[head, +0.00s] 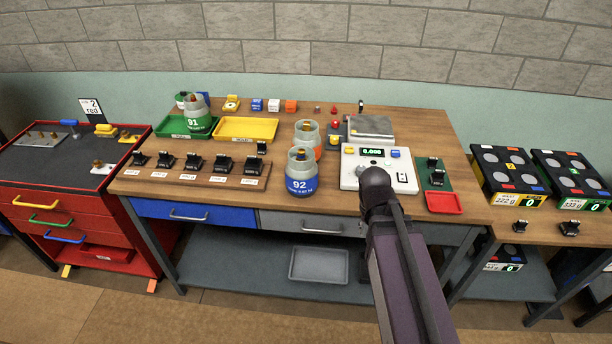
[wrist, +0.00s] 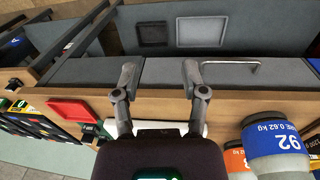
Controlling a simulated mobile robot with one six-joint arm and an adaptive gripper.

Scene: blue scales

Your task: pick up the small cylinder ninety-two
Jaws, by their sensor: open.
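The small cylinder ninety-two (head: 301,185) stands upright near the front edge of the wooden bench. It is grey-green with a blue band marked 92. In the wrist view the cylinder (wrist: 277,140) is at the lower right, partly cut off by the frame edge. My gripper (wrist: 159,75) is open and empty, with its fingers apart over the bench's front edge. The cylinder is beside it, outside the fingers. In the head view my arm end (head: 376,185) is to the right of the cylinder, in front of the white scale; its fingers are hidden there.
An orange-banded cylinder (head: 307,133) stands close behind ninety-two. The white scale (head: 350,179) is to its right, and a board of black weights (head: 205,179) to its left. Cylinder 91 (head: 197,123) is in a green tray. A red tray (head: 443,203) lies at right.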

